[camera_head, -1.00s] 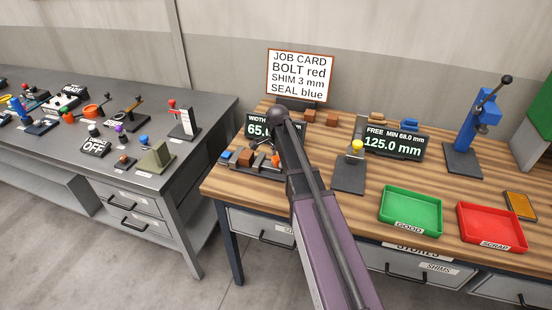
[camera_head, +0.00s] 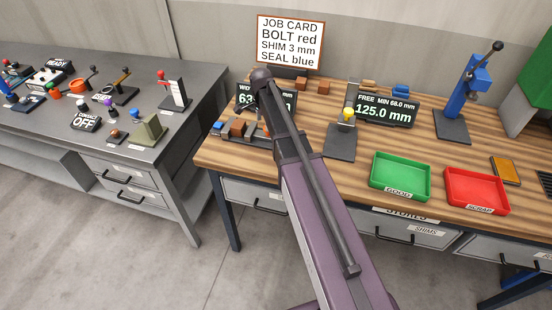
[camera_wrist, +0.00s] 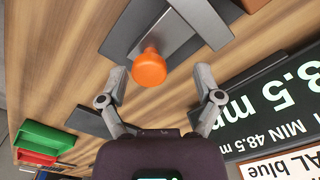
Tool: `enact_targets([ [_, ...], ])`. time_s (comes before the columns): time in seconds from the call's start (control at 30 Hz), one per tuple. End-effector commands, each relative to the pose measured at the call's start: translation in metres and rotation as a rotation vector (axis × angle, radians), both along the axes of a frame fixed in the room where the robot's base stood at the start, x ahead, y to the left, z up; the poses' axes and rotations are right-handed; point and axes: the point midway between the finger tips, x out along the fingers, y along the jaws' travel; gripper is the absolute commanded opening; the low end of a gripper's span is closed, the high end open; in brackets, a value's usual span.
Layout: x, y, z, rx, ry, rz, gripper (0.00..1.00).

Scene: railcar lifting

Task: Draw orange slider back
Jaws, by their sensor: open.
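The orange slider knob (camera_wrist: 149,68) shows in the wrist view, round and on a grey metal slide (camera_wrist: 195,20). My gripper (camera_wrist: 160,74) is open, with one finger on each side of the knob. Gaps show between the knob and both fingers, so it is not gripped. In the head view the width gauge (camera_head: 252,135) stands at the left end of the wooden bench. My arm hides the knob there. The gauge's display (camera_wrist: 265,105) shows digits ending in 3.5 mm and "MIN 48.5" in the wrist view.
A brown block (camera_head: 237,127) sits at the gauge. To the right are a yellow-knobbed stand (camera_head: 341,143), a second display (camera_head: 388,110), a green tray (camera_head: 400,192) and a red tray (camera_head: 477,207). The job card (camera_head: 290,42) stands behind.

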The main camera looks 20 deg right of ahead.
Motion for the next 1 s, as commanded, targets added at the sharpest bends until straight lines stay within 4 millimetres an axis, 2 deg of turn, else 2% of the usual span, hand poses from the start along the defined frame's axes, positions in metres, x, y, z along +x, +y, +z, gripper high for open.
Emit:
enact_targets([
  [0.03, 0.0, 0.0, 0.009, 0.0, 0.0, 0.0, 0.83],
  [1.0, 0.0, 0.0, 0.091, 0.0, 0.0, 0.0, 0.83],
])
